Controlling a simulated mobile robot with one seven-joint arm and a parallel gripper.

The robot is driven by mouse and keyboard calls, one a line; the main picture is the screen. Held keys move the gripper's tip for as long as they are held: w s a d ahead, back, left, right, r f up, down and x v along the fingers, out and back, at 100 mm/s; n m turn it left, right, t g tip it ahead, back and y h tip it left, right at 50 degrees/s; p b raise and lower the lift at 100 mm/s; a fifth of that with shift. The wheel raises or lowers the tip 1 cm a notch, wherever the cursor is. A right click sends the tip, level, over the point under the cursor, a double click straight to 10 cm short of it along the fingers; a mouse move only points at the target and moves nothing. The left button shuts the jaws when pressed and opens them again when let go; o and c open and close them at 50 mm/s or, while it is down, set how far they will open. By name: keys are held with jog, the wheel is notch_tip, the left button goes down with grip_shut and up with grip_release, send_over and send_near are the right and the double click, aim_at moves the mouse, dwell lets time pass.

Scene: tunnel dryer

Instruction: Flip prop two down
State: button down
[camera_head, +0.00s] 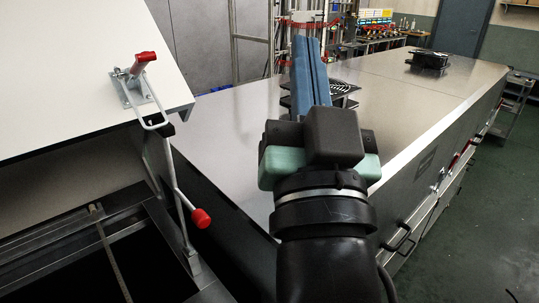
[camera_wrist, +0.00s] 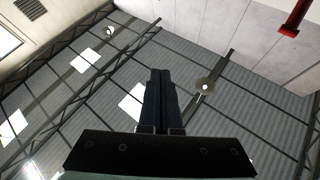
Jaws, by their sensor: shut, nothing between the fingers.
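A raised white panel (camera_head: 75,65) leans at the left in the head view. A metal clamp with a red grip (camera_head: 144,62) is fixed near its corner, with a wire loop hanging from it. Below, a thin upright metal strut (camera_head: 178,195) runs down to the dark frame, with a red-tipped lever (camera_head: 200,218) beside it. No label shows which part is prop two. My gripper (camera_head: 306,45) is to the right of these parts, apart from them, its blue fingers together and empty. In the wrist view the fingers (camera_wrist: 161,75) point toward the ceiling.
A long steel-topped housing (camera_head: 400,85) stretches away behind my gripper, with a black device (camera_head: 428,62) on it. An open frame (camera_head: 65,240) lies below the panel. Green floor (camera_head: 480,230) is clear at right. A red part (camera_wrist: 295,18) shows at the wrist view's top right.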

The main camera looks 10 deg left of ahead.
notch_tip(320, 180, down, 6)
jog(key=w+a+m+g+y+p, duration=0.1)
jog(key=w+a+g+y+p, duration=0.1)
jog(key=w+g, duration=0.1)
jog(key=m+g+y+p, duration=0.3)
jog(key=m+g+p, duration=0.2)
jog(key=m, duration=0.5)
send_near(239, 207)
jog(key=s+d+r, duration=0.1)
jog(key=s+r, duration=0.1)
jog(key=s, duration=0.1)
jog(key=shift+w+f, duration=0.1)
jog(key=shift+w, duration=0.05)
jog(key=p+x, duration=0.2)
jog(key=x, duration=0.3)
jog(key=p+x, duration=0.2)
jog(key=x, duration=0.3)
jog(key=shift+w+a+r, duration=0.1)
jog(key=shift+w+r, duration=0.15)
jog(key=s+a, duration=0.1)
jog(key=s+a+f+p, duration=0.1)
jog(key=s, duration=0.1)
jog(key=shift+s+a, duration=0.2)
